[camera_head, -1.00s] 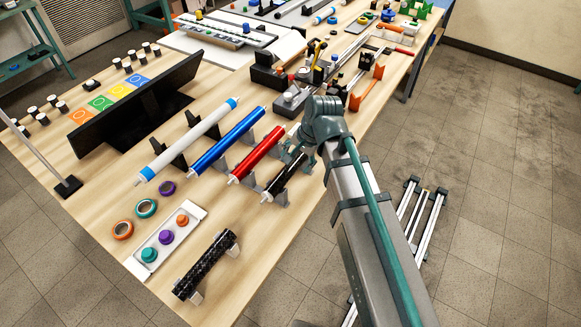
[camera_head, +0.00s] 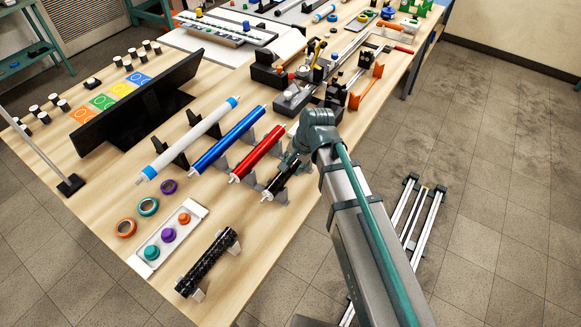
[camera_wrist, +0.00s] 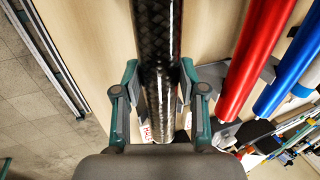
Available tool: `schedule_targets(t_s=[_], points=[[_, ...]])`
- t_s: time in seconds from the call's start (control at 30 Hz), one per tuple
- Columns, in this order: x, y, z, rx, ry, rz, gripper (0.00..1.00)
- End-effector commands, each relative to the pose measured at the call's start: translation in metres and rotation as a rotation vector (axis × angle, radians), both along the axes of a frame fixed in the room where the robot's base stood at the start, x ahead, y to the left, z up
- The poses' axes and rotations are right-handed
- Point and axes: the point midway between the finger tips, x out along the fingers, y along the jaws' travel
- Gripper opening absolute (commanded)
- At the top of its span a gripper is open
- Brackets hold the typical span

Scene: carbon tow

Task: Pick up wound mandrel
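The wound mandrel is a black tube with a woven carbon sheen. In the head view this black mandrel (camera_head: 277,186) lies on grey cradles at the right end of a row of tubes, its far part hidden by my gripper. In the wrist view the mandrel (camera_wrist: 158,35) runs between my fingers. My gripper (camera_head: 291,163) is low over its far part. In the wrist view my gripper (camera_wrist: 159,84) is open, with one finger on each side of the tube. Whether the fingers touch it is unclear. A second black woven tube (camera_head: 207,262) lies on supports near the front edge.
Close beside the mandrel are a red tube (camera_head: 258,153), a blue tube (camera_head: 229,140) and a white tube (camera_head: 188,140) on cradles. A tray with coloured knobs (camera_head: 168,236) and a fixture with orange parts (camera_head: 365,87) stand on the table. The floor is to the right.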

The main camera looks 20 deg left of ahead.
Motion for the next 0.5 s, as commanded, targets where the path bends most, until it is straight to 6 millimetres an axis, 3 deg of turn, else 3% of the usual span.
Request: schedule_targets(t_s=[0.03,0.13,0.5], points=[[0.0,-0.0001,0.0001,0.0,0.0,0.0,0.16],[0.0001,-0.0001,0.0001,0.0,0.0,0.0,0.0],[0.0002,0.0001,0.0018,0.001,0.0,0.0,0.0]])
